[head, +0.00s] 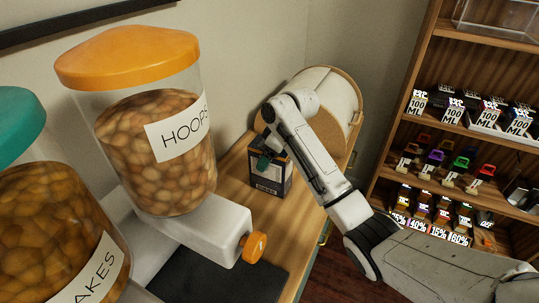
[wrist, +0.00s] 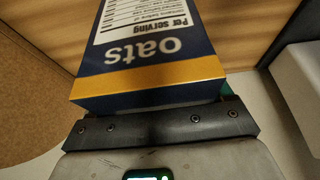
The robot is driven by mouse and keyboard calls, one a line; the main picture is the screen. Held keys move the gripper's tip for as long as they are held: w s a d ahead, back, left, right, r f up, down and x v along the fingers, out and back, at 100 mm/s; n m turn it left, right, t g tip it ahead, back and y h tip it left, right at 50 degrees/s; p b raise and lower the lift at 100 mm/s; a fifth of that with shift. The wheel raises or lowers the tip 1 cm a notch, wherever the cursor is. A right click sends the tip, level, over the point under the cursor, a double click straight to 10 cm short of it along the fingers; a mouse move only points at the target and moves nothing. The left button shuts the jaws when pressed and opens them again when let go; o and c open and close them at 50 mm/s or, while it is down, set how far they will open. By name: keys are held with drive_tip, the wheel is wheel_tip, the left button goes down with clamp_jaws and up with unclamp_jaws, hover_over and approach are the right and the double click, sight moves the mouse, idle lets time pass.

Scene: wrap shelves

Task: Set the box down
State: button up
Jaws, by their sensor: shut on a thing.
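The box (head: 271,178) is dark navy with a pale label low on its front and stands upright at the wooden counter (head: 236,193). In the wrist view the oats box (wrist: 150,78) fills the middle, with a yellow band and printed "oats" and "Per serving". My gripper (head: 264,160) is shut on the box from above, with a teal fingertip against it; its dark palm bar shows in the wrist view (wrist: 160,127). I cannot tell whether the box's base touches the counter. Most of the fingers are hidden.
A hoops dispenser (head: 150,140) with an orange lid and knob stands left of the box. Another dispenser (head: 50,235) with a teal lid is nearer. Shelves (head: 465,135) of small goods stand at the right.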

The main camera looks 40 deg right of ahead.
drive_tip(key=o, duration=1.5)
drive_tip(key=shift+f, duration=0.1)
drive_tip(key=shift+c, duration=0.2)
drive_tip(key=v, duration=1.2)
drive_tip(key=shift+w+p, duration=0.1)
drive_tip(key=shift+p, duration=0.2)
